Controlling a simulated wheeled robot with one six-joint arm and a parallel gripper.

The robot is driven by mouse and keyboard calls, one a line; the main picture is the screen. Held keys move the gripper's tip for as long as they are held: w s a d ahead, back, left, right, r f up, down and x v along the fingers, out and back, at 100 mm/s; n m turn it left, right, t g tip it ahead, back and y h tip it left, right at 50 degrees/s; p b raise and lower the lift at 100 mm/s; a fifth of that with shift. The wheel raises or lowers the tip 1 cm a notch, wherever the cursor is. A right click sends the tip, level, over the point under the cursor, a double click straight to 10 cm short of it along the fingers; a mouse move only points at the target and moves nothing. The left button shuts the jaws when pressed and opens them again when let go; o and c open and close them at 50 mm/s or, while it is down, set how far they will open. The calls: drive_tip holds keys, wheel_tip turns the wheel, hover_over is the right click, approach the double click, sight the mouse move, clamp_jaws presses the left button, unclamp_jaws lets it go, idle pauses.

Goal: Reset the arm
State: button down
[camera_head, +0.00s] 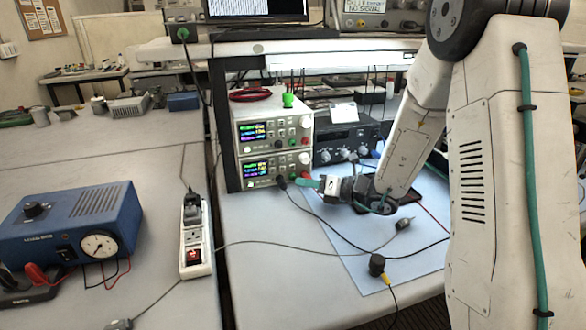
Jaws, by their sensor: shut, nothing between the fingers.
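My arm comes in from the right side of the head view and reaches down over the bench. The fingers are shut with nothing held. I cannot tell whether the fingertips touch the instrument front. My wrist hides part of a dark flat item on the light blue mat (375,265).
A blue box with a gauge (75,222) and a white power strip (195,238) stand on the left bench. A dark instrument (345,135) sits behind my wrist. Cables and a small black plug (377,264) lie on the right bench. A shelf (270,47) carries a monitor above.

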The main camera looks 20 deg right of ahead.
drive_tip(key=s+a+n+g, duration=0.1)
drive_tip(key=n, duration=0.1)
drive_tip(key=s+a+n+g+y, duration=0.1)
drive_tip(key=s+n, duration=0.1)
drive_tip(key=s+a+f+n+g, duration=0.1)
drive_tip(key=s+n+g, duration=0.1)
drive_tip(key=shift+s+a+n+y, duration=0.15)
drive_tip(key=shift+s+n+y, duration=0.15)
drive_tip(key=shift+n, duration=0.1)
drive_tip(key=s+a+n+g, duration=0.1)
drive_tip(key=s+n, duration=0.1)
drive_tip(key=s+r+n+g, duration=0.1)
drive_tip(key=s+n+g, duration=0.1)
drive_tip(key=s+a+r+n+g, duration=0.1)
drive_tip(key=s+n, duration=0.2)
drive_tip(key=shift+a+r+g, duration=0.1)
drive_tip(key=shift+a+g, duration=0.25)
drive_tip(key=shift+g, duration=0.05)
drive_tip(key=s+d+r+n+h, duration=0.2)
drive_tip(key=s+r+n+h, duration=0.2)
drive_tip(key=s+n, duration=0.3)
drive_tip(key=s+d+r+n+g+h, duration=0.1)
drive_tip(key=s+d+r+n+h, duration=0.2)
drive_tip(key=s+n, duration=0.3)
drive_tip(key=s+d+r+n+h, duration=0.3)
drive_tip(key=s+r+n+h, duration=0.2)
drive_tip(key=s, duration=0.5)
drive_tip(key=shift+s+n+h, duration=0.2)
drive_tip(key=shift+n+h, duration=0.4)
drive_tip(key=shift+n, duration=0.7)
